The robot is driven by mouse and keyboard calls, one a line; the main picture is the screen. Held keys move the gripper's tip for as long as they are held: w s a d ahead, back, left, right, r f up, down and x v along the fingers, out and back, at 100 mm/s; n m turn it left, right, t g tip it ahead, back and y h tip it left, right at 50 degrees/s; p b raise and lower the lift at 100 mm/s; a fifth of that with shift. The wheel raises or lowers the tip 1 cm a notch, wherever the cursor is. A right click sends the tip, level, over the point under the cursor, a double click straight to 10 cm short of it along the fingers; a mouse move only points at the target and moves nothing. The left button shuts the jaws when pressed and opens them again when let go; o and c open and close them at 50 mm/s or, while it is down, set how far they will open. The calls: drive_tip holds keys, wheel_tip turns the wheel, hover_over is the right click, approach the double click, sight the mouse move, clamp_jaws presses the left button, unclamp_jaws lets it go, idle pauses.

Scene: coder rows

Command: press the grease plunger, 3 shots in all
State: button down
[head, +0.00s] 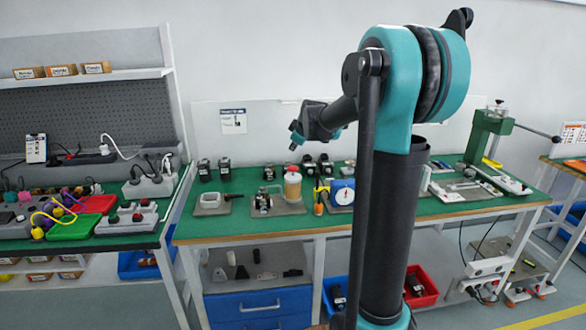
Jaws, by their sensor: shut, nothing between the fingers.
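What looks like the grease pot (292,188), a clear jar of amber contents with a reddish top, stands on a grey plate on the green bench. I take its top to be the plunger; how far down it sits is too small to tell. My gripper (293,147) is at the end of my raised arm, above the bench and apart from the jar, a little above it in the picture. It is shut and empty. Its fingers show only small and dark.
A metal fixture (262,201) stands left of the jar, and a blue dial gauge (342,192) stands to its right. A grey tray (211,202) is farther left. A green press (487,135) stands at the right end.

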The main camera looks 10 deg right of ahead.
sight(294, 168)
idle(0.7)
wheel_tip(294, 168, up, 4)
drive_tip(key=shift+f, duration=0.1)
idle(0.3)
drive_tip(key=shift+f, duration=4.4)
drive_tip(key=shift+f, duration=0.1)
drive_tip(key=shift+f, duration=0.3)
